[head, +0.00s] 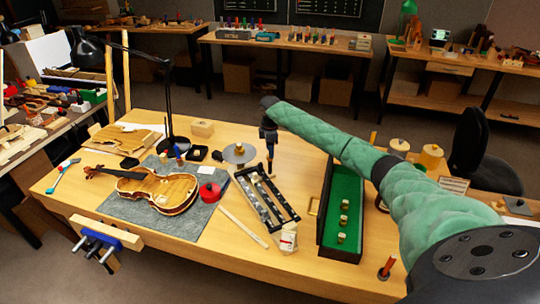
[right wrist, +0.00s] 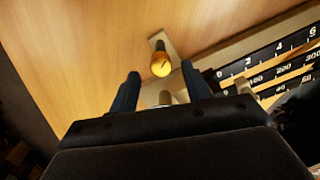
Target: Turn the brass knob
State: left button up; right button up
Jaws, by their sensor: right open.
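The brass knob (right wrist: 160,66) shows in the right wrist view as a small round yellow-orange piece with a dark line on its face. It sits on a narrow pale metal strip (right wrist: 157,40) beside a black panel (right wrist: 262,82) with white scale numbers. My right gripper (right wrist: 161,82) is open, with one dark finger to each side below the knob in the picture; nothing is between the fingertips that I can see gripped. In the head view my right gripper (head: 270,170) points down near the far end of the black framed device (head: 280,208). My left gripper is not in view.
A violin (head: 165,192) lies on a grey mat (head: 212,220) at left. A grey disc (head: 240,153) stands close left of my right gripper. A green-lined case (head: 341,235) is to the right, under my arm. A lamp (head: 165,90) stands behind the violin.

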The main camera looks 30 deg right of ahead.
notch_tip(320, 180, up, 4)
jog(key=shift+f+b, duration=0.15)
jog(key=shift+b, duration=0.5)
jog(key=shift+r, duration=0.55)
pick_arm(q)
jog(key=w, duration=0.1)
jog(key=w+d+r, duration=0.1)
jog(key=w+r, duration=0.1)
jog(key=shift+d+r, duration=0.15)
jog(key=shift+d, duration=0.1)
pick_arm(e)
jog(key=shift+r, duration=0.15)
